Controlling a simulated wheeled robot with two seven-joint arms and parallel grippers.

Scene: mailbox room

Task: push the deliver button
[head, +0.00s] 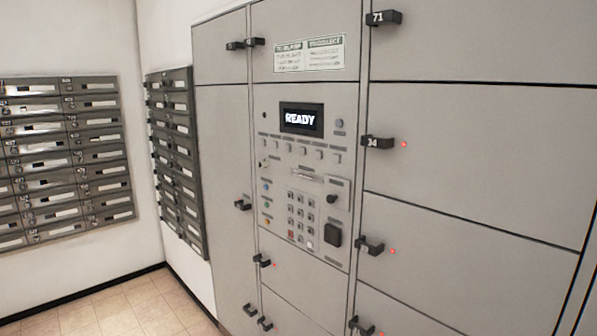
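The grey control panel (345,180) is set in the middle column of the locker wall. Its dark display (301,119) reads READY. Below the display runs a row of small pale square buttons (304,150) with labels too small to read. Small round coloured buttons (267,203) sit in a column on the panel's left side, beside a numeric keypad (301,213). I cannot tell which button is the deliver button. A dark square part (333,235) is at lower right. Neither of my grippers is in view.
Large grey locker doors (470,150) with black handles (378,142) surround the panel; the handles stick out, some beside red lights. A sign (309,54) is above the panel. Dark mailboxes (65,155) line the left walls. Tiled floor (120,308) at lower left is clear.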

